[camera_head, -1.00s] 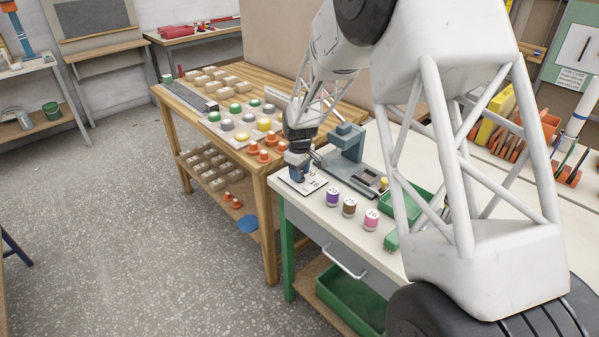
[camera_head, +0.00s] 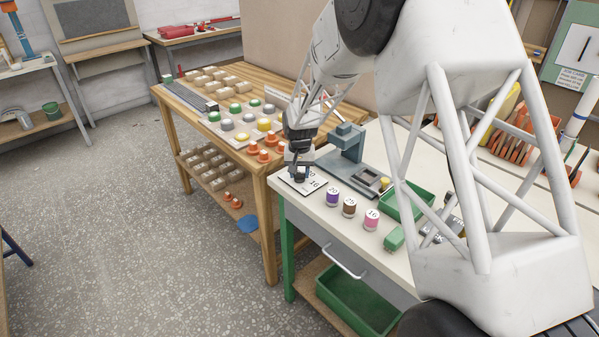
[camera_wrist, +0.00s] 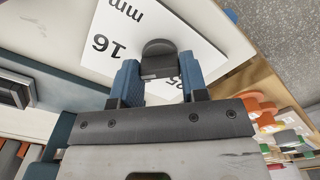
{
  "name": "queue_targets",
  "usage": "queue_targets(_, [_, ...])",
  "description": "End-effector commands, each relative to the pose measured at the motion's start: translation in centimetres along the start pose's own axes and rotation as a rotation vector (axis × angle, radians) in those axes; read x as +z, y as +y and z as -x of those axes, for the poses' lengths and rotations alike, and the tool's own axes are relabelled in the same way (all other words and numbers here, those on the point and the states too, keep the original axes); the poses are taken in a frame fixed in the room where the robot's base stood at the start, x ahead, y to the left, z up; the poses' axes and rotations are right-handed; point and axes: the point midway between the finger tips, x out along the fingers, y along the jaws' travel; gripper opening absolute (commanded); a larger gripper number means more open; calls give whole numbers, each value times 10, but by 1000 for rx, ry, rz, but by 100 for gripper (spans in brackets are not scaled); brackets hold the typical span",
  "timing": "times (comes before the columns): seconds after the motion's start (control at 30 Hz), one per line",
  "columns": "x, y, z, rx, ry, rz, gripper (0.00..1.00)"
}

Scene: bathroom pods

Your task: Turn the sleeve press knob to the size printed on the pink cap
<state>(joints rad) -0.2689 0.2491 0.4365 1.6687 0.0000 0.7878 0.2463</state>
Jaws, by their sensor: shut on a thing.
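The dial plate (camera_head: 318,189) of the sleeve press is white with dark numbers. In the wrist view the plate (camera_wrist: 195,35) shows "16", "mm" and part of another number that looks like 25. The dark knob (camera_wrist: 159,53) stands on the plate. My gripper (camera_wrist: 158,78) has its two blue fingers shut on the knob, one on each side. In the head view my gripper (camera_head: 300,175) is over the plate and hides part of it. I cannot tell which number the knob points to. The pink cap (camera_head: 371,219) has "16" printed on it.
A purple cap (camera_head: 333,197) and a brown cap (camera_head: 349,207) stand in a row with the pink one. The grey-blue press (camera_head: 349,143) is right behind the plate. A green tray (camera_head: 408,204) lies to the right. A wooden bench (camera_head: 265,165) with coloured parts stands left.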

Motion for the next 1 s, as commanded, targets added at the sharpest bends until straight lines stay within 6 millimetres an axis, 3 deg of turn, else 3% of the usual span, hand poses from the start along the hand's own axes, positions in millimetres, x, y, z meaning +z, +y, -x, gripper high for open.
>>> queue_targets(0.4, [0,0,1,-1,2,-256,17])
queue_targets(0.97, [0,0,1,-1,1,-301,17])
queue_targets(1.0, [0,0,1,-1,2,-301,43])
